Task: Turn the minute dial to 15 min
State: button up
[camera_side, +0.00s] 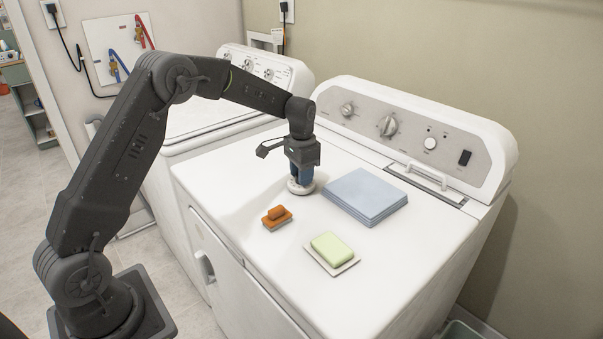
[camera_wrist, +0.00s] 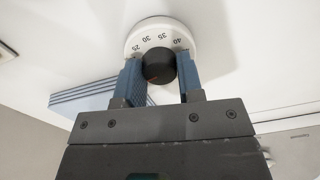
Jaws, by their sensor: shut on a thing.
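The minute dial (camera_side: 301,187) is a round white timer lying on the white machine top. In the wrist view its white face (camera_wrist: 160,28) shows the numbers 25, 30, 35 and part of 40. My gripper (camera_side: 300,177) points straight down over it. In the wrist view the blue fingers of my gripper (camera_wrist: 160,70) stand on either side of the dial's black knob (camera_wrist: 158,62), shut on it. A faint reddish mark shows low on the knob. The 15 is hidden behind my fingers and gripper body, so I cannot tell the setting.
A folded light-blue towel stack (camera_side: 365,194) lies close right of the dial. An orange-brown sponge or brush (camera_side: 277,217) and a green soap bar (camera_side: 332,248) on a pale dish lie nearer the front. The control panel (camera_side: 408,124) rises behind. The front right top is clear.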

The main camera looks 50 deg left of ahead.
jog(key=shift+m, duration=0.6)
jog(key=o, duration=0.9)
jog(key=shift+o, duration=0.2)
notch_tip(320, 180, up, 14)
jog(key=shift+f, duration=0.1)
